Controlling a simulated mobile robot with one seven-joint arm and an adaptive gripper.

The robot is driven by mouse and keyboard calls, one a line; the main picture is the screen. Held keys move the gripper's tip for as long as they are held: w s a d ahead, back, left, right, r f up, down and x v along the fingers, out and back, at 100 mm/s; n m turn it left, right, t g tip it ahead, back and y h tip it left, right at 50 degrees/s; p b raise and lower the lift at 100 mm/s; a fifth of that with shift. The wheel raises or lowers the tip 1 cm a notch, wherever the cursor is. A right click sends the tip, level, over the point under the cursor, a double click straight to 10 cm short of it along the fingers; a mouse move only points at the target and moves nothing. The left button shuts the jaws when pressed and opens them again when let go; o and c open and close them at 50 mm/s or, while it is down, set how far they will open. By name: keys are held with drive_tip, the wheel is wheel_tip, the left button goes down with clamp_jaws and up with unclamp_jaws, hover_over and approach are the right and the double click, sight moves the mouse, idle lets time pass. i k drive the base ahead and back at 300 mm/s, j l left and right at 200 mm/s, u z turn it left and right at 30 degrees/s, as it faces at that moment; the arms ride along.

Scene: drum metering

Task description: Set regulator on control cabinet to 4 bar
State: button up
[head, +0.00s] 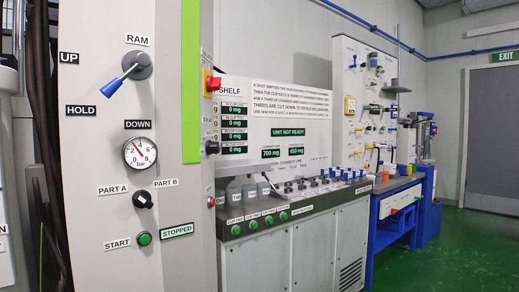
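The control cabinet (95,180) fills the left of the head view as a tall pale panel. Its round white pressure gauge (140,152) is marked from 0 to 8 bar. The gauge's red needle appears to point up and left, between 2 and 4; the exact value is too small to read. A black knob (212,147) sticks out at the cabinet's right side, level with the gauge; I cannot tell for certain whether it is the regulator. My gripper is not in view.
The cabinet also carries a blue-handled RAM lever (125,76), a black PART A/PART B selector (143,199) and a green START button (144,238) beside a STOPPED label. A red-and-yellow switch (211,84) sits above the black knob. Green floor (465,250) is clear at right.

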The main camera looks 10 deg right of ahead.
sight(212, 147)
drive_tip(key=i+j+z, duration=0.1)
drive_tip(key=i, duration=0.35)
drive_tip(key=i+j+z, duration=0.1)
drive_tip(key=i+j, duration=0.2)
drive_tip(key=i, duration=0.15)
